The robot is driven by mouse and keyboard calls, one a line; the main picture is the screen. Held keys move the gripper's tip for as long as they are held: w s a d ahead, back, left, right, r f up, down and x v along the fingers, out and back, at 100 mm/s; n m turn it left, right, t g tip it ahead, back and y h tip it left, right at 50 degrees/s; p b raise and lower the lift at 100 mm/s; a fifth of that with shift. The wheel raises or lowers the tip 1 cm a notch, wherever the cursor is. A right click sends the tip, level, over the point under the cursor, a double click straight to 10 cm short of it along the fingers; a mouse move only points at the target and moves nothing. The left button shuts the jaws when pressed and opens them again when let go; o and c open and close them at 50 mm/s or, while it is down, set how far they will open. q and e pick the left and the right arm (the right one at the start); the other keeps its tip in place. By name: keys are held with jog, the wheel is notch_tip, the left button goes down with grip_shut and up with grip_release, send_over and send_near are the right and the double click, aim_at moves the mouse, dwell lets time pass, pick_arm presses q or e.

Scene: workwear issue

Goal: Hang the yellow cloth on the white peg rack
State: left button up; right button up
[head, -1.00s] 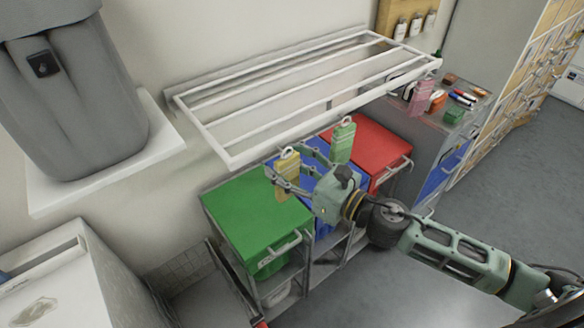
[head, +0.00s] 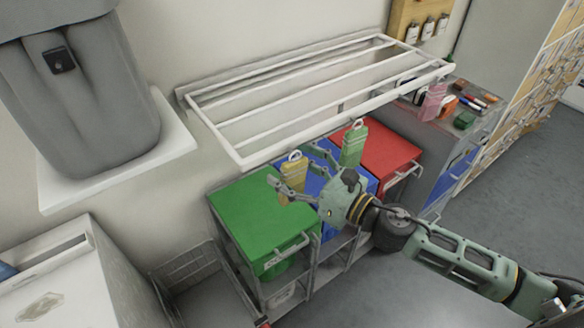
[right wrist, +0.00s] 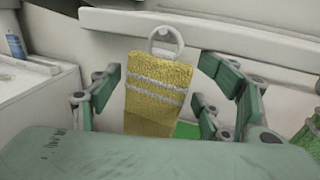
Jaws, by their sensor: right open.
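The yellow cloth (head: 293,178), with pale stripes and a white ring at its top, hangs upright at the front rail of the white rack (head: 240,160). The right wrist view shows the cloth (right wrist: 157,95) close up, its ring in front of the white rail (right wrist: 240,38). The ring's contact with a peg cannot be made out. My right gripper (head: 293,168) is open, with fingers on both sides of the cloth. In the right wrist view, my right gripper (right wrist: 160,85) shows gaps beside the cloth. My left gripper is out of view.
A green cloth (head: 353,146) and a pink cloth (head: 432,102) hang farther right along the rack. Below are green (head: 255,215), blue (head: 318,180) and red (head: 385,150) lids. A grey bin (head: 85,110) stands on a shelf at left. Open floor lies at right.

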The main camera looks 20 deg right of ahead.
jog(key=shift+s+d, duration=0.1)
jog(key=v, duration=1.2)
jog(key=w+d+f+m+h+b, duration=0.1)
jog(key=d+f+m+h, duration=0.2)
jog(key=d+f+m, duration=0.45)
jog(key=w+d+f+m+h+b, duration=0.1)
jog(key=w+d+f+m+h, duration=0.3)
jog(key=f, duration=0.6)
jog(key=s+d+f+m+g+h, duration=0.1)
jog(key=s+f+m, duration=0.25)
jog(key=f, duration=0.45)
jog(key=s+d+f+m+g+h+b, duration=0.1)
jog(key=s+f+m+g, duration=0.15)
jog(key=f+m, duration=0.4)
jog(key=s+d+f+m+g+h, duration=0.1)
jog(key=s+f+m, duration=0.25)
jog(key=f, duration=0.65)
jog(key=s+a+f+m+g+h+b, duration=0.1)
jog(key=s+a+f+m+g, duration=0.25)
jog(key=s+f+m, duration=0.7)
jog(key=s+a+f+m+g, duration=0.2)
jog(key=s+a+f+g, duration=0.1)
jog(key=s+f, duration=0.4)
jog(key=s+a+f+m+g+b, duration=0.1)
jog(key=s+a+f, duration=0.4)
jog(key=s, duration=0.8)
notch_tip(320, 180, down, 3)
jog(key=shift+a+f+m+g+y, duration=0.1)
jog(key=shift+a+m+g+y, duration=0.25)
jog(key=shift+m+g, duration=0.65)
